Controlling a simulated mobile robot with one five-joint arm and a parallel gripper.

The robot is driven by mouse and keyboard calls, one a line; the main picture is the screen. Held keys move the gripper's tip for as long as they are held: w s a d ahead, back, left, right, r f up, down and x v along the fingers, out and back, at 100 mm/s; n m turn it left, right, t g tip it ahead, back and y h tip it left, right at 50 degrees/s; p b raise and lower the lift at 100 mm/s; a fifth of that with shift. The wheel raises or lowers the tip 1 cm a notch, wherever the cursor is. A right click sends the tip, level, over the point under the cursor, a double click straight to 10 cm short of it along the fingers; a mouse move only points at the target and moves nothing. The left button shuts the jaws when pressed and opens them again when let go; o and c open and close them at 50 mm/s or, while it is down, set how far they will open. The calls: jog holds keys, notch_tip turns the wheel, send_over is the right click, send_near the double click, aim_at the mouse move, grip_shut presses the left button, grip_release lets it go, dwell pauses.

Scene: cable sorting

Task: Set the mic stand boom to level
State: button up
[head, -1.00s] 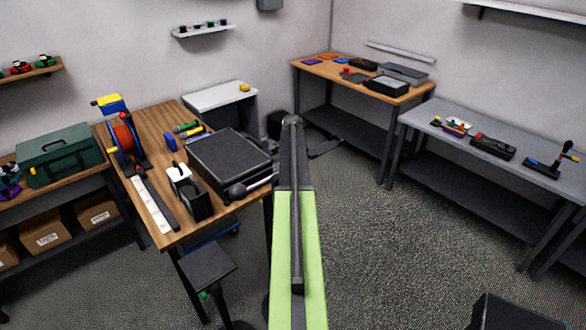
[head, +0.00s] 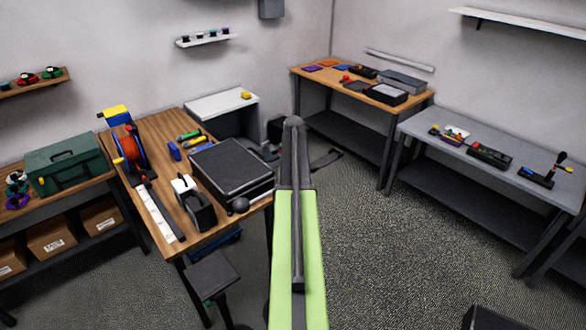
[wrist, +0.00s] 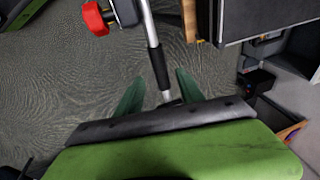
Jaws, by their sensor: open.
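In the wrist view, a silver tube with a black sleeve (wrist: 159,66), which looks like the mic stand boom, runs from the top edge down between my gripper's two green fingers. My gripper (wrist: 158,85) is open around it, with a gap on both sides. A red knob (wrist: 95,18) on a grey joint sits beside the tube at the upper left. In the head view, a dark ball (head: 240,205), perhaps one end of the boom, shows at the table's right edge. My green arm hides my gripper and most of the stand there.
A wooden table (head: 190,232) at left holds a black case (head: 231,166), a tape dispenser (head: 196,208) and a cable reel (head: 131,150). A dark stool-like top (head: 211,273) stands in front. A grey bench (head: 480,182) is at right. Carpet is clear between.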

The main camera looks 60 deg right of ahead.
jog(key=p+v, duration=0.7)
jog(key=v, duration=0.2)
jog(key=shift+r+p, duration=0.3)
jog(key=shift+r, duration=0.1)
jog(key=shift+f, duration=0.1)
